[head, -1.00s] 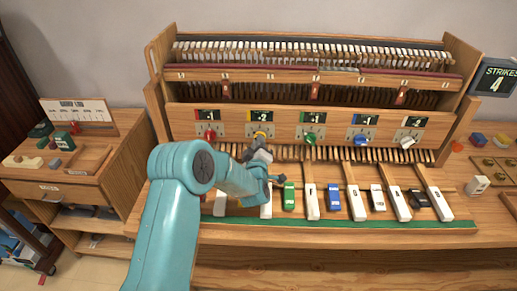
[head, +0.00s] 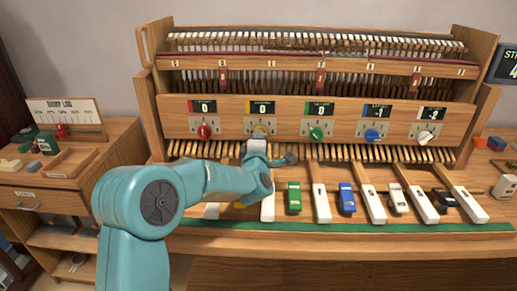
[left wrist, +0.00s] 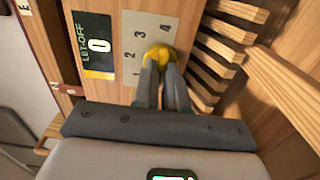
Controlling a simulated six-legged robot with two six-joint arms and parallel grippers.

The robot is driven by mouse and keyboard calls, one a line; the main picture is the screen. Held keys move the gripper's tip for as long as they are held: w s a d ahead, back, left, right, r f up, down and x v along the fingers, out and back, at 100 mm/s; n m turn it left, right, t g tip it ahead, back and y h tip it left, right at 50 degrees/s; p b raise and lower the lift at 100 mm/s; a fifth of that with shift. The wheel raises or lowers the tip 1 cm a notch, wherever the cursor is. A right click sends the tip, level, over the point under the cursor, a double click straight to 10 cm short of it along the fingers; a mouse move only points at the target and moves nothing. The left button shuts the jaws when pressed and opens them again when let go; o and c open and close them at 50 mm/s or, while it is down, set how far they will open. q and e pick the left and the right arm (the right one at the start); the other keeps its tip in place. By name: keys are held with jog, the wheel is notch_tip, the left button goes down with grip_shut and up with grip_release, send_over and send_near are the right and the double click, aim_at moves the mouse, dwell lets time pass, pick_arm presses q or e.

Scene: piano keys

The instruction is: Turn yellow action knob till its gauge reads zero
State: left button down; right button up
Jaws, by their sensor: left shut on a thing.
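The yellow knob (head: 260,131) is on the wooden front panel, second from the left in the head view. Its gauge (head: 260,107) above it reads 0. In the left wrist view the yellow knob (left wrist: 159,53) sits on a numbered dial plate, and the gauge (left wrist: 97,45), labelled LET-OFF, also reads 0. My left gripper (left wrist: 164,72) is shut on the yellow knob, with its two fingers on either side. In the head view my left gripper (head: 257,148) covers the knob's lower part. My right gripper is not in view.
The red knob (head: 205,131) and green knob (head: 316,132) flank the yellow one, both with gauges reading 0. The blue knob (head: 373,136) and white knob (head: 425,137) are further right. White keys (head: 322,205) and several coloured blocks lie below the panel.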

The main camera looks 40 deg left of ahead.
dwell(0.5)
pick_arm(q)
jog(key=c, duration=1.2)
grip_release()
jog(key=b+v, duration=0.2)
jog(key=v, duration=1.4)
jog(key=shift+s, duration=0.2)
